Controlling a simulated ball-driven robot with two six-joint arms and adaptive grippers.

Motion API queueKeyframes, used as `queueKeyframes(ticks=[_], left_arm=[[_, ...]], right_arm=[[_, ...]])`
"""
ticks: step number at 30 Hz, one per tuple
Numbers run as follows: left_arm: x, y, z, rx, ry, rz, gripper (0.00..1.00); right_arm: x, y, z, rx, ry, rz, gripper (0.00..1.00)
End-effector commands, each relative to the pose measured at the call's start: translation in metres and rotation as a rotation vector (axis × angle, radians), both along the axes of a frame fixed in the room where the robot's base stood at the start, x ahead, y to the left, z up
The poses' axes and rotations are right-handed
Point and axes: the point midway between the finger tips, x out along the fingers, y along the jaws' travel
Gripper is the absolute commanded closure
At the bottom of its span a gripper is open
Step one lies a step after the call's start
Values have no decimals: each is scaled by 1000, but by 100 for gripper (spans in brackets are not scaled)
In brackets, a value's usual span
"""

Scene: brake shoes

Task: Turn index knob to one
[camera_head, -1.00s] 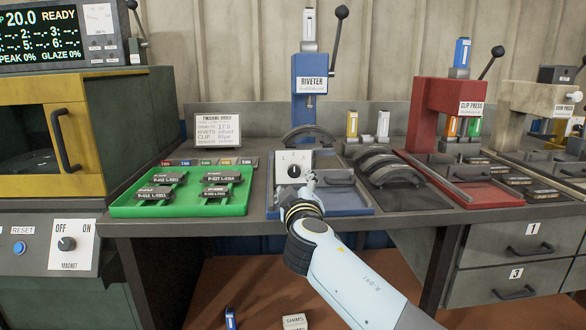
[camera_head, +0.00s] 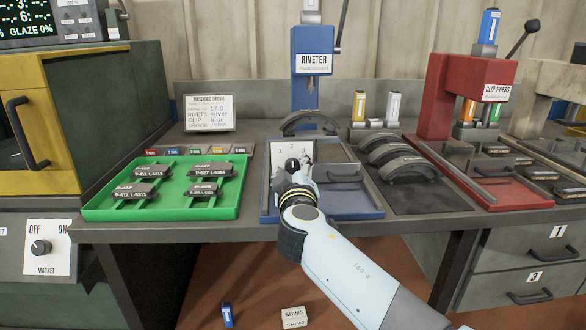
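The index knob (camera_head: 291,164) is a small dark knob on a white plate (camera_head: 284,150) with small numerals, at the left of the riveter's blue tray (camera_head: 350,212). The blue riveter (camera_head: 313,64) stands behind it. My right gripper (camera_head: 300,172) is at the plate, just in front of and close beside the knob. It partly hides the knob and the lower plate. I cannot tell whether its fingers touch the knob or how far they are apart. The knob's exact pointing is too small to read. My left gripper is not in view.
A green tray (camera_head: 232,198) with several brake pads lies to the left. Curved brake shoes (camera_head: 410,168) lie on a dark mat to the right. The red clip press (camera_head: 455,95) stands further right. A finishing order card (camera_head: 209,113) stands at the back.

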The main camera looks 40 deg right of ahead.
Motion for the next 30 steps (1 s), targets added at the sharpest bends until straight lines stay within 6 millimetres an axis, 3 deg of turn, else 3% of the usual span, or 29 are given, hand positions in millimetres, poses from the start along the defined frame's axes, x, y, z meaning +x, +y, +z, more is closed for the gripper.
queueKeyframes(ticks=[2, 9, 20, 30], left_arm=[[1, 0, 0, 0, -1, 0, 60], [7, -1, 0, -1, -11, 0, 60], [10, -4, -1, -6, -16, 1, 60], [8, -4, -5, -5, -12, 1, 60]], right_arm=[[0, 0, 0, 0, 0, 0, 68], [0, 0, 0, 0, 0, 0, 100], [0, 0, 0, -53, 32, 1, 100], [0, 0, 0, -263, 160, 1, 100]])
